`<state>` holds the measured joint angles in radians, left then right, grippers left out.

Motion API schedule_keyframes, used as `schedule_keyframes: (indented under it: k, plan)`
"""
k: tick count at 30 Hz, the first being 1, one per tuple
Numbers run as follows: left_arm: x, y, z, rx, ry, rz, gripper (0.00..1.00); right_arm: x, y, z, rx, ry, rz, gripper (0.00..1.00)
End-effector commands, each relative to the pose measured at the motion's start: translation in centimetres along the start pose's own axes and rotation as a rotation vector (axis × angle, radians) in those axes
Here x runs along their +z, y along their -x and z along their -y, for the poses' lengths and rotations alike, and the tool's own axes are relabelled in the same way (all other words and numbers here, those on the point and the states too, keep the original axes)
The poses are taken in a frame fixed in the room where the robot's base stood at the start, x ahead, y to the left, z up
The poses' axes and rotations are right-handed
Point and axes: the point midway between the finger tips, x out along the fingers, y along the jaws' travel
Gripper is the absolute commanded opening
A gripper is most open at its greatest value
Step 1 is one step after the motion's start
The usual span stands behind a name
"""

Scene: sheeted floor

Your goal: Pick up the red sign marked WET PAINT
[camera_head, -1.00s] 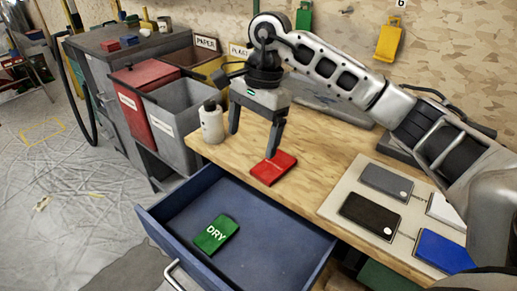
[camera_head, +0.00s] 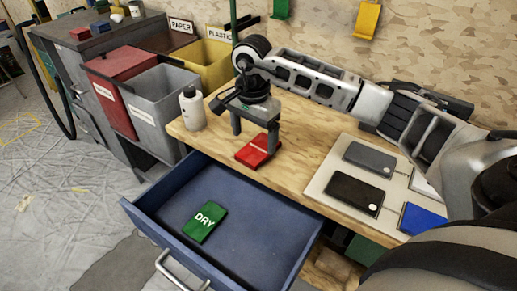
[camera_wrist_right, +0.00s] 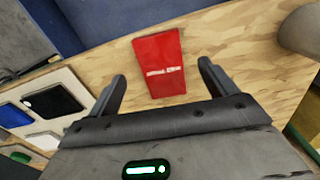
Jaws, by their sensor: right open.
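The red sign (camera_head: 252,155) lies flat on the wooden bench top near the front edge, just behind the open drawer. It also shows in the right wrist view (camera_wrist_right: 158,60), with a pale line of lettering too small to read. My right gripper (camera_head: 255,141) is open and above the sign, fingers pointing down. In the right wrist view my right gripper (camera_wrist_right: 162,72) has one finger to each side of the sign, with nothing held. Whether the fingertips touch the bench I cannot tell. My left gripper is not in view.
The open blue drawer (camera_head: 248,222) holds a green DRY sign (camera_head: 205,222). A white bottle (camera_head: 192,109) stands left of my right gripper. A board (camera_head: 325,180) with dark, grey and blue plates lies to the right. Bins (camera_head: 166,103) stand at the left.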

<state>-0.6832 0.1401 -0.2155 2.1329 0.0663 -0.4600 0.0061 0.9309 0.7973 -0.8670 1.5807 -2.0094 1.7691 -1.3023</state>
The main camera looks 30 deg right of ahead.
Motion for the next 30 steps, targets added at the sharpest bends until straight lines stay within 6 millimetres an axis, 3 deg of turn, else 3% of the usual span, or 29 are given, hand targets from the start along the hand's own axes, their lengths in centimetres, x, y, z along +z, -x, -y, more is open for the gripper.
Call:
schedule_keyframes:
  k: [7,16,17,22,30]
  plan:
    - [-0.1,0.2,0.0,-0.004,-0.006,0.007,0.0,-0.4,-3.6,0.0,0.002,-0.001,0.002,0.85]
    - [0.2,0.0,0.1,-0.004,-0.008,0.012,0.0,-0.4,-4.3,0.0,0.001,-0.001,0.001,0.85]
    - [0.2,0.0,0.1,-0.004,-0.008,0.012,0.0,-0.4,-4.3,0.0,0.001,-0.001,0.001,0.82]
    - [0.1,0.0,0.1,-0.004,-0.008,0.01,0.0,-0.4,-4.3,0.0,0.001,-0.001,0.001,0.36]
    - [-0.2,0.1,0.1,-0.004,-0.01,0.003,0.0,-0.4,-4.2,0.0,0.0,-0.001,0.001,0.36]
